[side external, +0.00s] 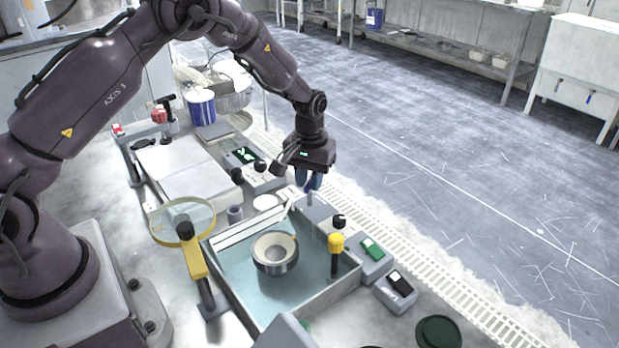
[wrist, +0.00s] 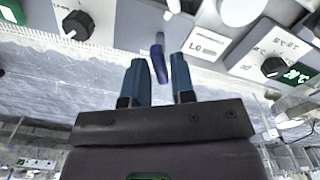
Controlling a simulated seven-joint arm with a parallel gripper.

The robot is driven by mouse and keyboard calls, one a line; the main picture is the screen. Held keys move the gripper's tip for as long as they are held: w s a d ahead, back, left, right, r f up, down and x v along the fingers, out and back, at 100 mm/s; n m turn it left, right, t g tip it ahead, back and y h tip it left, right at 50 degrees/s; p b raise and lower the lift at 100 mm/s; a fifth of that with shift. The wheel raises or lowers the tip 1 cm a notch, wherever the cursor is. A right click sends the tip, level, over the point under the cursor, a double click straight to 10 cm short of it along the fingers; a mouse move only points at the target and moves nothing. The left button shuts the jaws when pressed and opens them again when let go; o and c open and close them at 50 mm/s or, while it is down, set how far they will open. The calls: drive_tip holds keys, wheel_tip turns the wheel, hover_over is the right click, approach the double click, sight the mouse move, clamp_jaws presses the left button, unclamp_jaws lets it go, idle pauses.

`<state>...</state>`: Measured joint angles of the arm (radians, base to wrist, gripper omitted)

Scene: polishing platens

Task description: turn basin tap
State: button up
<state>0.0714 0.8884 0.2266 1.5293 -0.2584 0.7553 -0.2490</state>
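My gripper (side external: 309,184) points down over this lever. Its two blue fingers are apart, with the lever between them in the wrist view and visible gaps on both sides. I see no clear contact. How deep the lever sits between the fingers is hard to tell.
A yellow-topped post (side external: 335,243) stands at the basin's right, and a yellow-rimmed magnifier (side external: 183,222) at its left. A black dial (wrist: 77,25) is near the gripper.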

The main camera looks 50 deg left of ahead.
sight(309, 182)
drive_tip(key=shift+o, duration=0.9)
wheel_tip(309, 182, up, 13)
